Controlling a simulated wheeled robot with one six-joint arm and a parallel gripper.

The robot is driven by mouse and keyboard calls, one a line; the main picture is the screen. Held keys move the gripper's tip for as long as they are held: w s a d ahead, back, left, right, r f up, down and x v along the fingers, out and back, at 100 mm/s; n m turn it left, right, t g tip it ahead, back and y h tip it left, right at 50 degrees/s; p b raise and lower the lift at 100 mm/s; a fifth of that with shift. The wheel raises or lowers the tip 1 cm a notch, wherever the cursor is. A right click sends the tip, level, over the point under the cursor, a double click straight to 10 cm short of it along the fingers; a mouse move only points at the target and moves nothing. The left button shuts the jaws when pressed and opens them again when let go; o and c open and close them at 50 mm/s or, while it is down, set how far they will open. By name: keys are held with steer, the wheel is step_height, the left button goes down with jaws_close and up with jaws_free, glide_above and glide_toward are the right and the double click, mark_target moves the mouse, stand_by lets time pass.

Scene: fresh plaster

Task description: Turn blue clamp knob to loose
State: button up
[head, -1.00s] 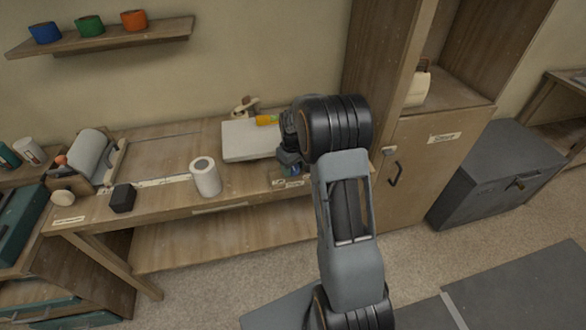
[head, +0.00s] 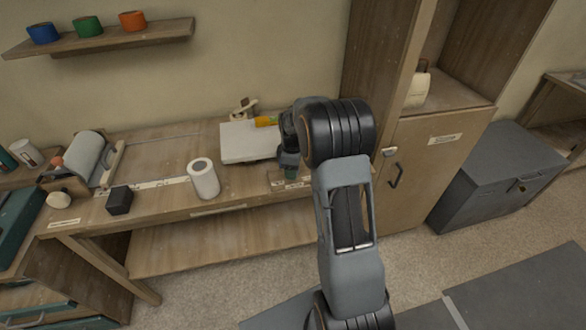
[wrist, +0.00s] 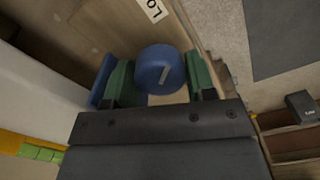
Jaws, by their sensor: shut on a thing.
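A white label reading "LO" (wrist: 153,9), cut off by the picture edge, lies just beyond the knob. A flat blue part (wrist: 103,82) shows beside the left finger. In the head view my gripper (head: 290,174) is at the bench's right end, and my wrist hides the knob.
A white slab (head: 245,145) with an orange-yellow item (head: 266,121) lies just left of my gripper. A white roll (head: 203,178) and a black block (head: 120,200) stand further left on the bench (head: 160,205). A tall cabinet (head: 420,190) stands close on the right.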

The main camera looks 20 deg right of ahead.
steer(key=shift+w+a+r, duration=0.1)
stand_by(0.3)
steer(key=o, duration=0.9)
steer(key=shift+r, duration=0.2)
steer(key=shift+r+p, duration=0.25)
steer(key=shift+p, duration=0.05)
step_height(320, 180, up, 7)
steer(key=p, duration=0.5)
steer(key=shift+a, duration=0.1)
